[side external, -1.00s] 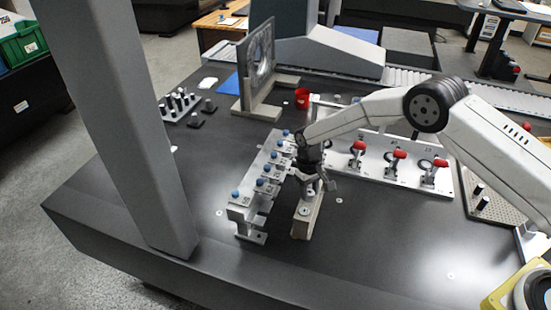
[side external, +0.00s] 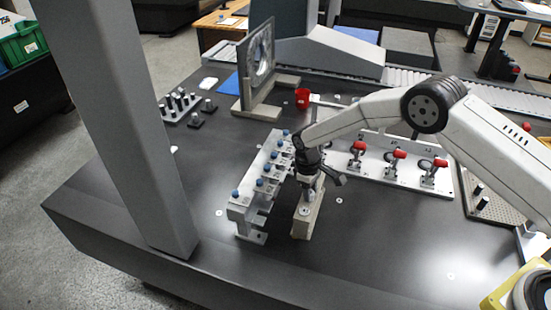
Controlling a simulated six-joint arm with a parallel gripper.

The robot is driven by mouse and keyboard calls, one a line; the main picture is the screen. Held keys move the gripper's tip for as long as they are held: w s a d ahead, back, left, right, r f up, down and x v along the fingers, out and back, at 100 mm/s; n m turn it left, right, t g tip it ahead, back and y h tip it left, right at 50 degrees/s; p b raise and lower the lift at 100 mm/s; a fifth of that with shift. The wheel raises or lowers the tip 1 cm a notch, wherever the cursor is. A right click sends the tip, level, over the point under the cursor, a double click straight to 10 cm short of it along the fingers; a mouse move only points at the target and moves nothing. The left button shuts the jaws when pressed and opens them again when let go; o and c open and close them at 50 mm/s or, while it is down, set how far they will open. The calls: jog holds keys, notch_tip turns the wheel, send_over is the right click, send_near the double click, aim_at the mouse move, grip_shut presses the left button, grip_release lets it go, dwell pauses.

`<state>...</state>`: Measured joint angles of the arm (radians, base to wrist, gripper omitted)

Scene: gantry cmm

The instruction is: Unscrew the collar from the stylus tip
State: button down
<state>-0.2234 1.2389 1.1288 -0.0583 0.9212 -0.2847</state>
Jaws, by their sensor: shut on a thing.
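My gripper (side external: 310,193) points down over the narrow beige block (side external: 304,226) near the middle of the table. It is shut on a small metal part at the top of the block, which I take to be the collar (side external: 309,197). The stylus tip is too small and too hidden by my gripper to make out. A pale round fitting shows on the block's top, just in front of the fingers.
A metal rack (side external: 241,214) with several blue-topped pieces stands close on the left. A plate with red-handled clamps (side external: 399,154) is behind on the right. A red cup (side external: 302,97) stands farther back. A grey column (side external: 120,130) rises at left. The front table is clear.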

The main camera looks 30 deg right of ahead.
jog(key=shift+d+f+n, duration=0.1)
jog(key=shift+d+n, duration=0.15)
jog(key=shift+n, duration=0.55)
jog(key=shift+c, duration=1.2)
grip_release()
jog(key=shift+a, duration=0.1)
jog(key=shift+a+r, duration=0.1)
jog(key=shift+r, duration=0.1)
jog(key=shift+w+a+r, duration=0.1)
jog(key=shift+w+r, duration=0.05)
jog(key=shift+r, duration=1.1)
jog(key=shift+w+a+r, duration=0.1)
jog(key=shift+w+r, duration=0.05)
jog(key=shift+r, duration=1.1)
jog(key=shift+w+a+r, duration=0.1)
jog(key=shift+w+r, duration=0.05)
jog(key=shift+r, duration=1.1)
jog(key=shift+o, duration=0.2)
